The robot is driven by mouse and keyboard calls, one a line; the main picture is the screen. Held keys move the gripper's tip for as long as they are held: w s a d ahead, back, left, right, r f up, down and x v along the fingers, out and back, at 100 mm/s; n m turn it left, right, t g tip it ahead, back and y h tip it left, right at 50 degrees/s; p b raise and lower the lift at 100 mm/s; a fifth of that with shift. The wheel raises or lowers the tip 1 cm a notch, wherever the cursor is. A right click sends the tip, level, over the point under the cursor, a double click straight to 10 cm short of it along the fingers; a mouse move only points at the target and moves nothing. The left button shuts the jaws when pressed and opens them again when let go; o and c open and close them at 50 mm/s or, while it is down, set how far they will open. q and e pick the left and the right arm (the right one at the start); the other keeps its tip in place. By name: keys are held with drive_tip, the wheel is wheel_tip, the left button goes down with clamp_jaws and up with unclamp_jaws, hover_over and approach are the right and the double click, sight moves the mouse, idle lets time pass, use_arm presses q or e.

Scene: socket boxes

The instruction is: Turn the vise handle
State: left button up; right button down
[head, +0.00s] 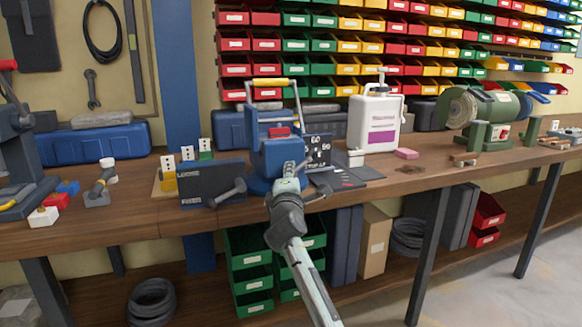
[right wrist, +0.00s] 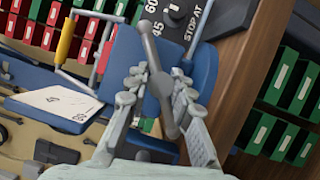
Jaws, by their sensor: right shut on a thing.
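The blue vise (head: 277,157) stands on the workbench in the middle of the head view. Its blue body also shows in the right wrist view (right wrist: 126,52). The vise handle, a grey bar with rounded ends (right wrist: 151,46), runs steeply across the middle of the right wrist view. My right gripper (right wrist: 157,84) has its fingers on both sides of the bar near its middle and is shut on it. In the head view my right gripper (head: 291,186) is in front of the vise and hides most of the handle. My left gripper is not in view.
A dark dial panel marked with numbers (head: 318,150) stands right of the vise. A dark panel with a grey lever (head: 210,185) stands left of it. A white jug (head: 375,122) and a green grinder (head: 485,110) are further right.

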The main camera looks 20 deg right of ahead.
drive_tip(key=m+g+p, duration=0.1)
drive_tip(key=m, duration=0.2)
drive_tip(key=shift+d+f+g+p, duration=0.1)
drive_tip(key=shift+g+p, duration=0.2)
drive_tip(key=shift+p, duration=0.05)
drive_tip(key=shift+m+y, duration=0.3)
drive_tip(key=shift+m, duration=0.3)
drive_tip(key=shift+f+m+g+y, duration=0.1)
drive_tip(key=shift+m+g+y, duration=0.2)
drive_tip(key=shift+m, duration=0.4)
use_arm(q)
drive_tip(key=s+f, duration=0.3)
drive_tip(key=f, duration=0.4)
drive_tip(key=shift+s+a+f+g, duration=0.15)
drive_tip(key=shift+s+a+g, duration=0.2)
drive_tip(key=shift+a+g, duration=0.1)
use_arm(e)
drive_tip(key=shift+f+m+g+y, duration=0.1)
drive_tip(key=shift+m+g+y, duration=0.2)
drive_tip(key=shift+m, duration=0.6)
drive_tip(key=c, duration=1.4)
unclamp_jaws()
drive_tip(key=shift+s+d, duration=0.1)
drive_tip(key=shift+c, duration=0.2)
drive_tip(key=shift+o, duration=0.7)
drive_tip(key=shift+r, duration=0.2)
